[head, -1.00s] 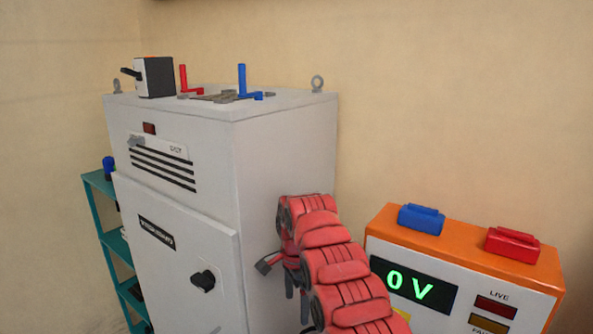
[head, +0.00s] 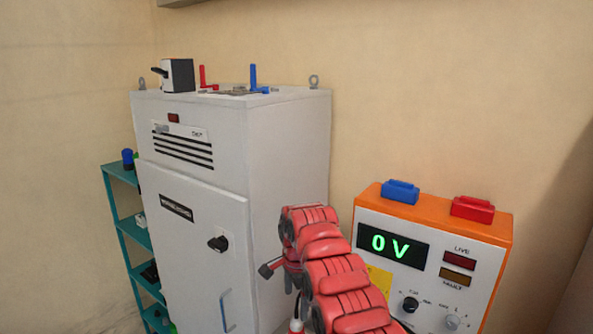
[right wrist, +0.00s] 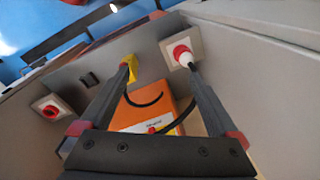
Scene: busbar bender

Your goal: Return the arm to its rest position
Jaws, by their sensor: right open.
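My right arm (head: 335,270) is red and rises from the bottom middle of the head view, in front of the grey cabinet's right side. Its gripper is mostly hidden behind the arm there. In the right wrist view my right gripper (right wrist: 158,66) is open, with two dark fingers apart and no object held between them. A yellow piece (right wrist: 130,67) with a black cable shows by the left fingertip, and a red-and-white round fitting (right wrist: 182,54) by the right one. I cannot tell whether either touches. My left gripper is not in view.
The grey cabinet (head: 190,240) carries red and blue upright posts on top. An orange-topped meter box (head: 430,221) reading 0 V stands right of my arm. A teal shelf (head: 122,225) stands at the left. In the right wrist view an orange box (right wrist: 140,112) lies beyond the fingers.

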